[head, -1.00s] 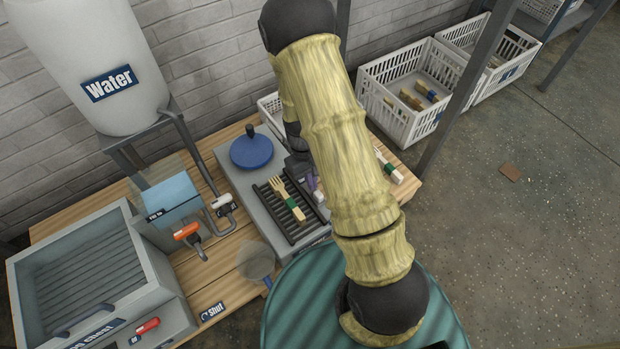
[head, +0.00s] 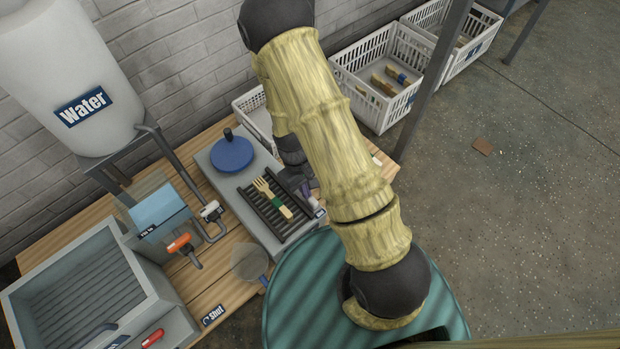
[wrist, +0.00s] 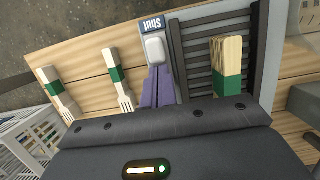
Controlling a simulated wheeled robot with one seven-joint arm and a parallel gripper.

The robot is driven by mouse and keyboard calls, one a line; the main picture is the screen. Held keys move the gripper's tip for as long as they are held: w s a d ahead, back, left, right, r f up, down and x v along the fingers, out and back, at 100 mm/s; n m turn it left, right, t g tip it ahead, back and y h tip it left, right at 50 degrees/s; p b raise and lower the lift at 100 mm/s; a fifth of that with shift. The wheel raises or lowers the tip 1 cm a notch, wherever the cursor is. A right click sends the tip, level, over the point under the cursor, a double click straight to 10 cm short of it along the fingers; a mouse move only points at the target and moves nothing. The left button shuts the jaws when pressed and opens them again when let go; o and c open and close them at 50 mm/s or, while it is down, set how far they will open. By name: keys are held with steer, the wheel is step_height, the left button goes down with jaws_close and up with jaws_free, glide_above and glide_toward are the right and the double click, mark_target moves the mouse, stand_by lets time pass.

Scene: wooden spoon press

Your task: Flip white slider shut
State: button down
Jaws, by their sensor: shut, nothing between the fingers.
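The white slider (wrist: 153,47) shows in the wrist view right against the blue "Shut" label (wrist: 152,24), beside the black slotted grate (wrist: 205,65) of the press. My gripper's purple fingers (wrist: 158,88) are together and empty, with their tips at the slider's near end; they look touching or almost touching. In the head view my gripper (head: 309,194) is beside the grate (head: 268,210), on its right, partly hidden by my arm. The slider is too small and covered there to make out well.
A wooden fork with a green band (head: 272,197) lies on the grate. Two banded forks (wrist: 118,80) lie on the wooden table beside the press. White crates (head: 378,80) stand at the back right.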

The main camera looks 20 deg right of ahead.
steer(key=shift+s+d, duration=0.15)
steer(key=shift+s, duration=0.1)
steer(key=shift+r, duration=0.15)
steer(key=p+v, duration=0.9)
steer(key=v, duration=0.8)
steer(key=shift+w, duration=0.3)
steer(key=shift+s, duration=0.1)
